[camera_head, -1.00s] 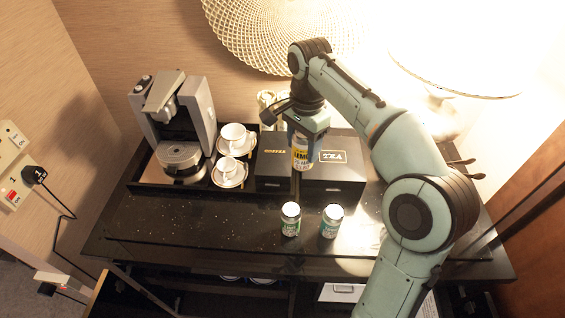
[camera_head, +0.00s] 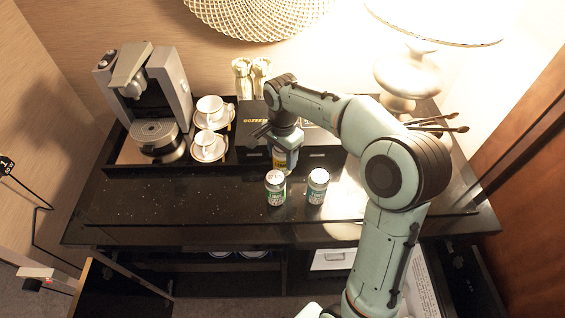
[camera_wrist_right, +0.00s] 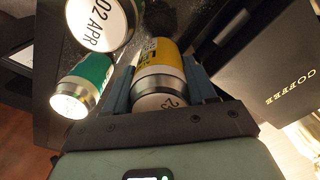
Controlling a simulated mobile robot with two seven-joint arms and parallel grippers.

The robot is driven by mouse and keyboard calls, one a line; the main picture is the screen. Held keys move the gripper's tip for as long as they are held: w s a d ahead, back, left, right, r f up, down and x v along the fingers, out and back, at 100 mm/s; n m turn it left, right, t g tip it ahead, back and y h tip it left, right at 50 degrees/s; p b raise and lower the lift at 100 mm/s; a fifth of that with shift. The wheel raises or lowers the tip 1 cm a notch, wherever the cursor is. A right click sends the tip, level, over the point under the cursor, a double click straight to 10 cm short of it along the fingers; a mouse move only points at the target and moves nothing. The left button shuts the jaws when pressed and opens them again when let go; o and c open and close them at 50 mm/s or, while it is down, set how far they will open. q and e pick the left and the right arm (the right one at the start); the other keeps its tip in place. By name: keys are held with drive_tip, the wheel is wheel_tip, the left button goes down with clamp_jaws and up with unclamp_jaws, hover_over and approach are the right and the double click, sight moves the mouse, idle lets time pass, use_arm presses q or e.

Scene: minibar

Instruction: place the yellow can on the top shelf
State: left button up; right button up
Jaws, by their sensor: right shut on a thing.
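The yellow can (camera_head: 281,161) is in my right gripper (camera_head: 286,148), between the black box and the two standing cans. In the right wrist view, the fingers of my right gripper (camera_wrist_right: 158,86) are on both sides of the yellow can (camera_wrist_right: 161,62), its pale end towards the camera. In the head view, the can looks roughly upright over the black top surface of the minibar (camera_head: 190,208). I cannot tell whether its base touches that surface. My left gripper is not in view.
A green can (camera_head: 275,190) and a teal can (camera_head: 317,188) stand just in front. Behind are a black tea and coffee box (camera_head: 318,160), cups (camera_head: 211,108) and a coffee machine (camera_head: 160,95). A lamp (camera_head: 408,78) stands at right. The surface's front left is clear.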

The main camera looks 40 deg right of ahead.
sight(282, 162)
drive_tip(key=shift+f, duration=1.65)
drive_tip(key=shift+f, duration=0.1)
drive_tip(key=o, duration=0.9)
